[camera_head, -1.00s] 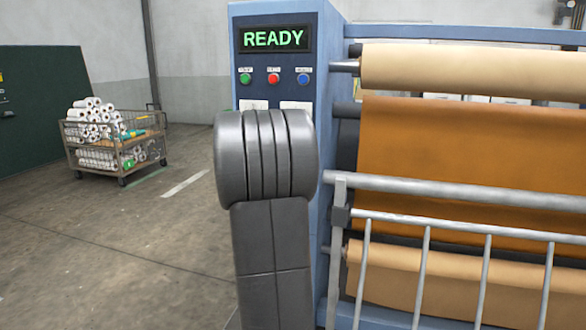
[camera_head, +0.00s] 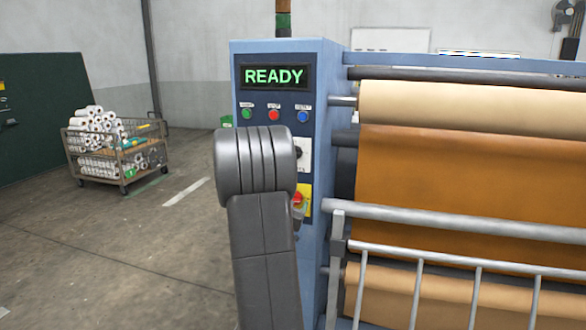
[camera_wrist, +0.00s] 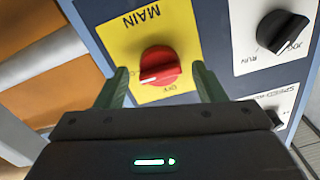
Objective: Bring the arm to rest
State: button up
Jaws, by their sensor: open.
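My gripper (camera_wrist: 160,88) shows in the wrist view, open, with its two dark green fingers spread. A red rotary knob (camera_wrist: 160,66) on a yellow plate (camera_wrist: 118,40) marked MAIN lies beyond the fingertips and appears between them. I cannot tell how far the fingers are from it. In the head view my grey arm (camera_head: 262,230) stands in front of the blue control cabinet (camera_head: 320,80). It hides part of the panel, and my gripper is hidden there. The red knob (camera_head: 297,198) shows just right of the arm. The cabinet display (camera_head: 274,76) reads READY.
A black JOG/RUN knob (camera_wrist: 283,31) sits beside the MAIN plate. Rollers with tan and orange sheet (camera_head: 470,180) and a metal guard rail (camera_head: 450,262) stand to the right. A wire cart of white rolls (camera_head: 112,150) stands at left. The floor (camera_head: 110,250) between is clear.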

jog(key=shift+n+p, duration=1.1)
jog(key=shift+n, duration=0.2)
jog(key=shift+d+r, duration=0.1)
